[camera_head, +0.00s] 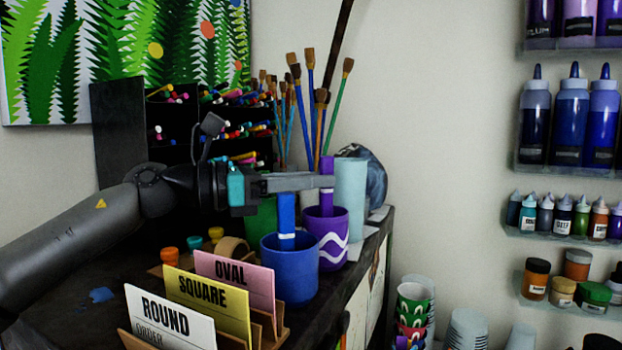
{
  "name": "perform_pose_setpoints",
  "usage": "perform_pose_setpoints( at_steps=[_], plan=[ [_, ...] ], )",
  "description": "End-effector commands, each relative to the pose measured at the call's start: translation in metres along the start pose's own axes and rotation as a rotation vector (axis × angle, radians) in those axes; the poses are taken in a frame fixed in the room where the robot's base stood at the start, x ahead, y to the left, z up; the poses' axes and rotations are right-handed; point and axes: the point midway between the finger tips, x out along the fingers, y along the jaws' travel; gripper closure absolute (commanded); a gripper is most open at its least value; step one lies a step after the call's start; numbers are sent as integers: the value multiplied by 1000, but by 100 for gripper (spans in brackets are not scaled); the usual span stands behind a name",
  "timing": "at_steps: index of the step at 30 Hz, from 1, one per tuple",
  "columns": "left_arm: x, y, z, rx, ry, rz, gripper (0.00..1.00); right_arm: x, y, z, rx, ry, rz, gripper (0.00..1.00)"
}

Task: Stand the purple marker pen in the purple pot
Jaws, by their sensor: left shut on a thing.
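The purple marker pen (326,196) is upright, with its top showing above my left gripper's fingers. My left gripper (326,181) reaches in from the left and is shut on the pen. The purple pot (331,239), with white wavy lines, stands near the right edge of the dark worktop. The pen's lower end shows at the pot's mouth; I cannot tell whether it touches the bottom. My right gripper is not in view.
A blue pot (289,270) holding a blue marker (286,213) stands just left and in front of the purple pot. A pale blue cup (351,192) stands behind. Label cards (235,283) fill the front. Tall brushes (310,95) rise behind the gripper.

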Motion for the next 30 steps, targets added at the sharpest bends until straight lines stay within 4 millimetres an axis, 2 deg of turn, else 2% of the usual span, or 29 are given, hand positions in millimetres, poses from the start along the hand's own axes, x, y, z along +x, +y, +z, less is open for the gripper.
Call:
perform_pose_setpoints(
  at_steps=[2,3,12,20,23,26,30],
  plan=[
    [0,0,0,0,0,0,100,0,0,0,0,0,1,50],
    [0,0,0,0,0,0,76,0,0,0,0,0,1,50],
    [0,0,0,-1,0,0,42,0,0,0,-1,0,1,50],
    [-1,0,0,-1,0,0,42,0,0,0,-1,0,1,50],
    [-6,1,-1,-2,0,1,42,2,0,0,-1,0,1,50],
    [-20,1,-2,-2,0,3,42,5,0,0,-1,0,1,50],
    [-51,1,-3,-2,1,5,42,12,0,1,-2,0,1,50]
  ],
)
